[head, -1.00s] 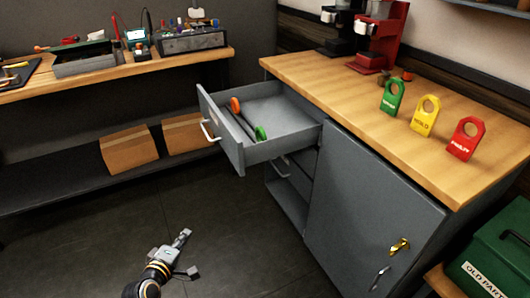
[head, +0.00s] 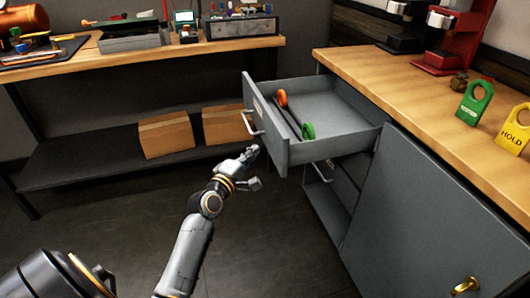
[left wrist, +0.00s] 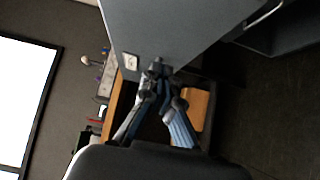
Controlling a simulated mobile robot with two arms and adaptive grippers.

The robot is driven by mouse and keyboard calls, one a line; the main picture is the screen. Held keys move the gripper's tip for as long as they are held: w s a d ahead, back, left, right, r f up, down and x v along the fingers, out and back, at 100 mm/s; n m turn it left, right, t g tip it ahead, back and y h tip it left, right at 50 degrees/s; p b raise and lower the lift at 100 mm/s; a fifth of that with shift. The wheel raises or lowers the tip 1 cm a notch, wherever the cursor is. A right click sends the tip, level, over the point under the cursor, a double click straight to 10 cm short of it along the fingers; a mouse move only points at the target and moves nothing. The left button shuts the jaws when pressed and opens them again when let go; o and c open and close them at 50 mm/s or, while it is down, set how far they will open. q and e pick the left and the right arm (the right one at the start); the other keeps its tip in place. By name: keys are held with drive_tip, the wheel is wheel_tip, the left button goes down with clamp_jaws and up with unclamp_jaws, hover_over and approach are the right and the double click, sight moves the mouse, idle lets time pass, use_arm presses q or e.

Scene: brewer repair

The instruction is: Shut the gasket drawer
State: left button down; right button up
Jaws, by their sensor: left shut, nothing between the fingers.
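The gasket drawer (head: 285,160) is a grey drawer pulled well out of the cabinet under the wooden counter. Tools with an orange and a green end lie in it. Its front has a pale bar handle (head: 252,121). My left gripper (head: 254,160) is shut and empty, just in front of and below the handle in the head view. In the left wrist view, my fingers (left wrist: 156,68) show against the grey drawer front (left wrist: 185,30), close to its small label (left wrist: 130,62). I cannot tell whether they touch it. My right gripper is not in view.
Green and yellow tags (head: 475,103) stand on the counter. The floor before the cabinet is clear.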

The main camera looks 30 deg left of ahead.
use_arm(q)
drive_tip(key=shift+w+d, duration=1.3)
drive_tip(key=shift+w, duration=0.05)
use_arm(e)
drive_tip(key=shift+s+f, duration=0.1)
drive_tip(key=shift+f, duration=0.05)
